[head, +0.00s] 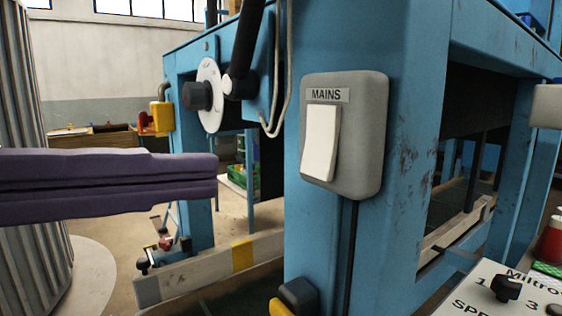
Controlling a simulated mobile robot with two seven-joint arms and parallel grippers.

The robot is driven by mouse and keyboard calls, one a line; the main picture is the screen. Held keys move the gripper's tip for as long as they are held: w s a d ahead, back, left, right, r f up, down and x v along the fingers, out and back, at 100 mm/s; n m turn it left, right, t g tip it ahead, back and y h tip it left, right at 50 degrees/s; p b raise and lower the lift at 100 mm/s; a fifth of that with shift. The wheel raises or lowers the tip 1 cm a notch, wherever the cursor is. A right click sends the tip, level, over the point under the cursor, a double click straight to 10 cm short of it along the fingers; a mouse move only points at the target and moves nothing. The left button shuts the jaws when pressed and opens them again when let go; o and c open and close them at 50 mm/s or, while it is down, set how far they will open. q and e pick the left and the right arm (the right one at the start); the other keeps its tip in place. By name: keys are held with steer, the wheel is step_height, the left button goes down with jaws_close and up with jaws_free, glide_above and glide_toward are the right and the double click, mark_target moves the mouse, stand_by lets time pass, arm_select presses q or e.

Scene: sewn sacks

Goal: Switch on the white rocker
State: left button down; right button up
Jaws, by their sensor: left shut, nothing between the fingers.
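The white rocker (321,142) sits in a grey switch box (367,135) labelled MAINS, on a blue steel post. Its lower end seems to stand out further than its upper end. My left gripper (212,176) comes in from the left as a long purple shape. It is shut and empty, and its tip ends in the picture left of the rocker and slightly lower, with a clear gap between them. My right gripper is not in view.
A white dial (211,95) with black knobs and a lever is on the blue frame (415,70) behind. A black cable runs down from the box. A control panel (490,293) with knobs is at the lower right. A ribbed grey column stands at the left.

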mark_target(314, 168)
arm_select(q)
steer(key=p+x, duration=0.1)
steer(key=x, duration=0.6)
steer(key=shift+d+r, duration=0.1)
steer(key=shift+d, duration=0.05)
steer(key=shift+w+d, duration=0.1)
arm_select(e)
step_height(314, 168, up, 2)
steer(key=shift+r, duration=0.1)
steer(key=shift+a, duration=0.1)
arm_select(q)
steer(key=shift+d+f+b, duration=0.15)
steer(key=shift+f+b, duration=0.25)
steer(key=shift+b, duration=0.05)
steer(key=shift+w+r, duration=0.1)
steer(key=shift+r, duration=0.15)
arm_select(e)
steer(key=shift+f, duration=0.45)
arm_select(q)
steer(key=shift+p, duration=0.3)
